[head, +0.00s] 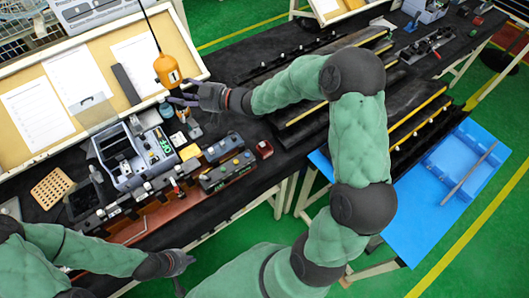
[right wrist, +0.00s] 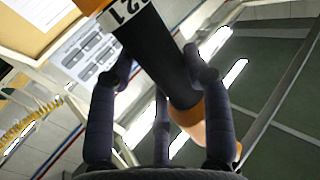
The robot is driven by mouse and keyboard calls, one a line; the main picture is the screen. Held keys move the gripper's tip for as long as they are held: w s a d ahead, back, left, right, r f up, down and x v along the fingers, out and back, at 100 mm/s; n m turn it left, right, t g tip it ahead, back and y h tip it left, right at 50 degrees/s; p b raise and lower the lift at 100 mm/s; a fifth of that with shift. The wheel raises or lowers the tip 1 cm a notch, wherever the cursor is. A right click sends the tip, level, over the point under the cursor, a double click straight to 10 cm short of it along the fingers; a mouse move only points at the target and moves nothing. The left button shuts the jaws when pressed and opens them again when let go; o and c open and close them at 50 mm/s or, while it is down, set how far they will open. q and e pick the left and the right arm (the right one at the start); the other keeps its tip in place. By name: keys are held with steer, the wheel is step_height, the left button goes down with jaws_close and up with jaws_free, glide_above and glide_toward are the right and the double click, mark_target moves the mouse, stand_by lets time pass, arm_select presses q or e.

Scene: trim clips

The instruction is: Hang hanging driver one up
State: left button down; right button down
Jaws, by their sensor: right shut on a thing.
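The cord's upper end is out of view.
A tilted board with white sheets (head: 72,77) stands behind the bench. A grey device (head: 135,155), dark boxes (head: 228,172) and a perforated tan block (head: 52,188) crowd the bench below the driver. A blue mat with a tray (head: 455,165) is at right.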

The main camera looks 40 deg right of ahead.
steer(key=w+a+r+b, duration=0.2)
steer(key=w+a, duration=0.3)
steer(key=a, duration=0.9)
steer(key=shift+b, duration=0.9)
steer(key=shift+c, duration=2.3)
jaws_free()
steer(key=shift+o, duration=0.8)
steer(key=shift+f, duration=0.15)
steer(key=o, duration=0.3)
